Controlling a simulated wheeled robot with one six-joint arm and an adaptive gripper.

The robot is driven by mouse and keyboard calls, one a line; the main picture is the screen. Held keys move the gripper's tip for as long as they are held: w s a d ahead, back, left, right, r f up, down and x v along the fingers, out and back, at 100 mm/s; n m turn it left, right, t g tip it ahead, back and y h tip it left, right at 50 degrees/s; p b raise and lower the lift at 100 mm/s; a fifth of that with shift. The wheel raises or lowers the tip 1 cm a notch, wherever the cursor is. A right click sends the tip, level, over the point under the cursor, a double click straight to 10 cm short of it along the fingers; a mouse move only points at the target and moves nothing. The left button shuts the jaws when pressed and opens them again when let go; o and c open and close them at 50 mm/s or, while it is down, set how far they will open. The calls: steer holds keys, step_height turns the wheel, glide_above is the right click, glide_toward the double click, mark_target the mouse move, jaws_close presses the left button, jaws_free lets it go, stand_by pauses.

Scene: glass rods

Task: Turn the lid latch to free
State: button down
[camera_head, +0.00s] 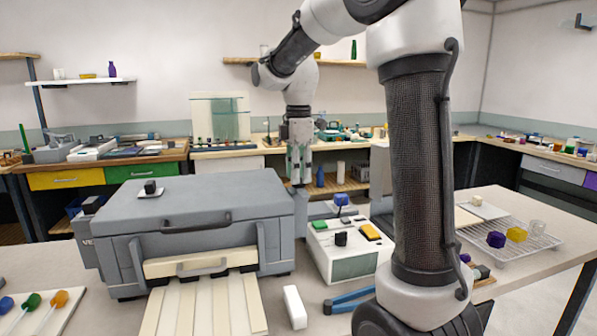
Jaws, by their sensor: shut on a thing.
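A large grey case (205,213) with a closed lid and a dark front handle (190,222) stands on the table at left centre. My gripper (298,181) points down at the lid's far right corner. Its fingers are shut on a small part there, which looks like the lid latch. The latch is mostly hidden by the fingers and too small to make out, so I cannot tell how far it is turned. A black knob on a white plate (150,189) sits on top of the lid.
A white control box (345,262) with green, black, yellow and blue parts stands right of the case. A pale slatted tray (205,305) lies in front. A white block (294,307) and blue tongs (348,299) lie nearby. A wire rack (515,250) holds coloured pieces at right.

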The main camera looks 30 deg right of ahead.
stand_by(0.4)
steer(key=c, duration=1)
jaws_free()
step_height(320, 180, up, 12)
